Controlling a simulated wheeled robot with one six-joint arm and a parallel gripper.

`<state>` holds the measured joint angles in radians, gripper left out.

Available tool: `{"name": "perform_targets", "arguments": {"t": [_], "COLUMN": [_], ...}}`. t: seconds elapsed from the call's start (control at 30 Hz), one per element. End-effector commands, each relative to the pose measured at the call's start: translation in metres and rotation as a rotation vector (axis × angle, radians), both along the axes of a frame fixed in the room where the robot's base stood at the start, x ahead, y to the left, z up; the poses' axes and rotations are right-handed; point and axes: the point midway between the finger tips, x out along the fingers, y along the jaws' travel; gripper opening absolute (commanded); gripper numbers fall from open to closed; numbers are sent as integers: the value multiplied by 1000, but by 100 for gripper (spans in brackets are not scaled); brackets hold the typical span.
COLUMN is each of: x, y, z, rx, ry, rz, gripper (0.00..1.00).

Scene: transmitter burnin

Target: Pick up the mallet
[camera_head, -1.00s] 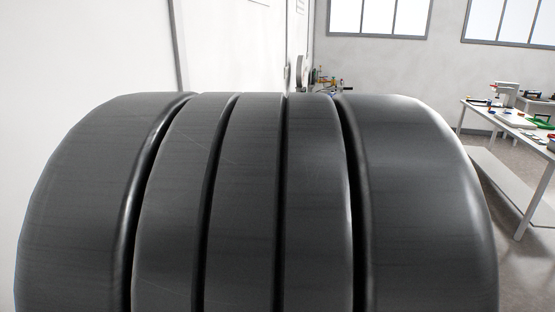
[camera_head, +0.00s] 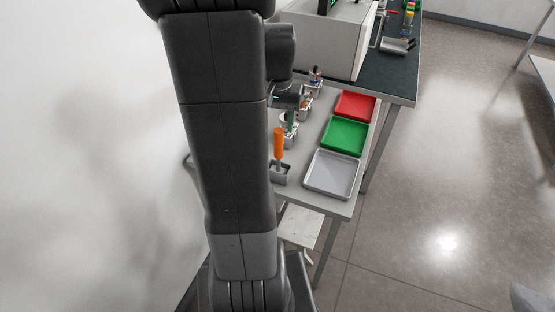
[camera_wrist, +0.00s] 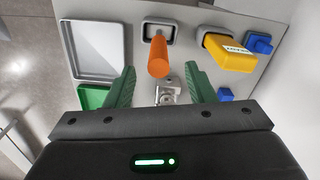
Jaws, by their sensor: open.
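In the wrist view my gripper (camera_wrist: 160,70) is open, its two green fingers apart over the table, with nothing gripped. An upright orange handle (camera_wrist: 158,57) stands in a grey holder ahead of and partly between the fingertips. It also shows in the head view (camera_head: 278,142), on a grey shaft in a holder near the table's front. No mallet head is visible, so I cannot tell whether this is the mallet. A small metallic piece (camera_wrist: 168,92) lies between the fingers, partly hidden by my gripper.
A grey tray (camera_head: 332,190), a green tray (camera_head: 362,150) and a red tray (camera_head: 371,118) line the table's right side. Several holders stand along its left. A yellow item (camera_wrist: 230,54) and a blue item (camera_wrist: 259,43) are right of the orange handle.

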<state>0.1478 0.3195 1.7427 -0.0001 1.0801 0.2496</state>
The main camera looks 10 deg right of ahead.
Motion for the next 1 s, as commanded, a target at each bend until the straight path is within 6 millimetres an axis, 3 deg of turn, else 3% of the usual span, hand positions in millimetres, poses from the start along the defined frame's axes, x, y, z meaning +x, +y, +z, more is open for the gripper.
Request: {"name": "perform_targets", "arguments": {"t": [0.33,0.6,0.93,1.0], "x": [0,3,3,3], "y": [-1,-3,-3,-3], "z": [-30,-65,-72,-72], "rx": [0,1,0,0], "ry": [3,2,-1,-1], "rz": [-1,0,0,0], "gripper": [49,49,49,38]}}
